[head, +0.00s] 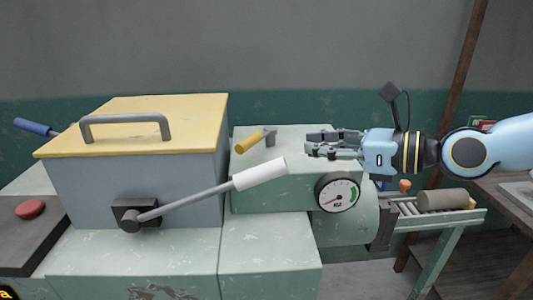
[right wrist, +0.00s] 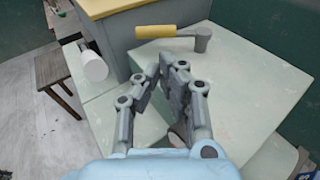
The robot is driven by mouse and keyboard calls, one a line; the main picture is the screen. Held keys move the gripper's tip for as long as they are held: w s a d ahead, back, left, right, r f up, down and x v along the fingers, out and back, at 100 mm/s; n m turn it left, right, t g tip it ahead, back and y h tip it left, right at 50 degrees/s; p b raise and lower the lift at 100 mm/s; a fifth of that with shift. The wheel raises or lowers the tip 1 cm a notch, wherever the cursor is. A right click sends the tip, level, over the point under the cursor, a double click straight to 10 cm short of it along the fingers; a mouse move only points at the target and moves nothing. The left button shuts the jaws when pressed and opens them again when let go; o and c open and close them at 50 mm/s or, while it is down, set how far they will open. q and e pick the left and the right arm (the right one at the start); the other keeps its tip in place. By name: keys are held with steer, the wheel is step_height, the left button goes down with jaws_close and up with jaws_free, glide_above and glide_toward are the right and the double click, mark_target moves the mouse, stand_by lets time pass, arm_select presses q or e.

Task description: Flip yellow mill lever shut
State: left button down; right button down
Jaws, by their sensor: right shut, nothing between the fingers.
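The yellow mill lever (head: 250,142) is a short yellow grip on a grey pivot, on top of the pale green mill housing (head: 292,185). In the head view its grip points left toward the hopper. In the right wrist view the yellow lever (right wrist: 156,31) lies across the top, with its pivot to the right. My right gripper (head: 318,144) is shut and empty, to the right of the lever and apart from it. In the right wrist view the gripper (right wrist: 160,65) points toward the lever. My left gripper is not in view.
A grey hopper with a yellow lid (head: 160,135) stands left of the lever. A long white-handled lever (head: 258,173) slants up in front. A gauge (head: 338,194) is on the mill's front. A roller stand (head: 440,217) holds a clay roll (head: 440,199) at the right.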

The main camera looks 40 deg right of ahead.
mark_target(255, 142)
steer(key=p+x, duration=0.3)
steer(key=x, duration=0.6)
steer(key=shift+w+a+r, duration=0.1)
steer(key=shift+a, duration=0.05)
steer(key=shift+w+a, duration=0.25)
steer(key=shift+w, duration=0.3)
steer(key=shift+w+a+p, duration=0.1)
steer(key=shift+p, duration=0.2)
